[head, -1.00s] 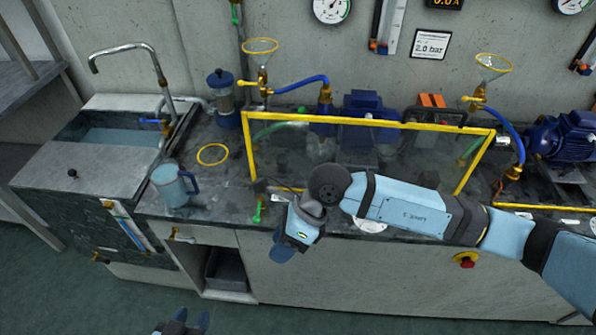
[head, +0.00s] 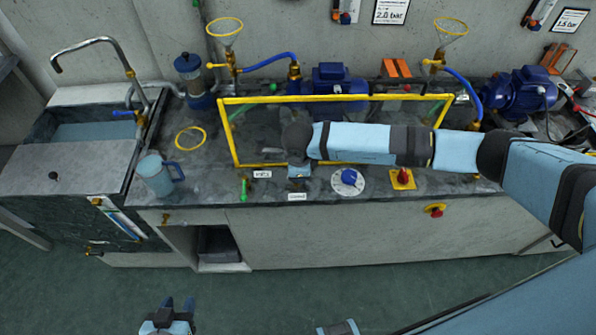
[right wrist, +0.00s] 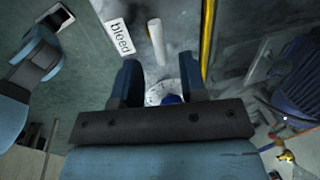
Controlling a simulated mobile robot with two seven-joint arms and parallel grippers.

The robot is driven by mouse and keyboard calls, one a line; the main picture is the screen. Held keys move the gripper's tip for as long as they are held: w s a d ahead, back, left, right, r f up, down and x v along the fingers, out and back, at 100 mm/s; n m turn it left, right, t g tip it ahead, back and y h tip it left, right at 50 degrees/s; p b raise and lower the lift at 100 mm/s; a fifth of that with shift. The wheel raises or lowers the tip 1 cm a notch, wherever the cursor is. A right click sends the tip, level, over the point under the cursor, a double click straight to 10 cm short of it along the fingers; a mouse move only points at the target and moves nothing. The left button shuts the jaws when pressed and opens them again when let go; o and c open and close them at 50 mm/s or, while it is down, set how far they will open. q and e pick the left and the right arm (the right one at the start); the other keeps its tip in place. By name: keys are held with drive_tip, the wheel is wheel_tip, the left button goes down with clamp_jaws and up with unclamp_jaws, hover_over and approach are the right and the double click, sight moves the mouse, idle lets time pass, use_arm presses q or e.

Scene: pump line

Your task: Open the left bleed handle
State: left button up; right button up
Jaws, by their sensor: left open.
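A white rod-like handle (right wrist: 156,40) stands beside the "bleed" label (right wrist: 119,37) in the right wrist view. In the head view, a white label (head: 297,197) lies on the counter's front strip; my right gripper (head: 299,172) is just behind it and hides the handle there. In the right wrist view my right gripper (right wrist: 160,82) is open, its fingers apart, with the handle beyond the tips and not held. My left gripper (head: 178,306) is low in the head view, open and empty, over the floor.
A white dial with a blue knob (head: 349,181) and a red switch on a yellow plate (head: 403,177) lie to the right. A green handle (head: 243,188) stands to the left. A yellow-framed clear guard (head: 234,140) rises behind. A blue jug (head: 155,178) stands near the sink.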

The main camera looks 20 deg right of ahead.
drive_tip(key=shift+w+f, duration=0.15)
drive_tip(key=shift+f, duration=0.55)
drive_tip(key=shift+w+f, duration=0.15)
drive_tip(key=shift+f, duration=0.5)
clamp_jaws()
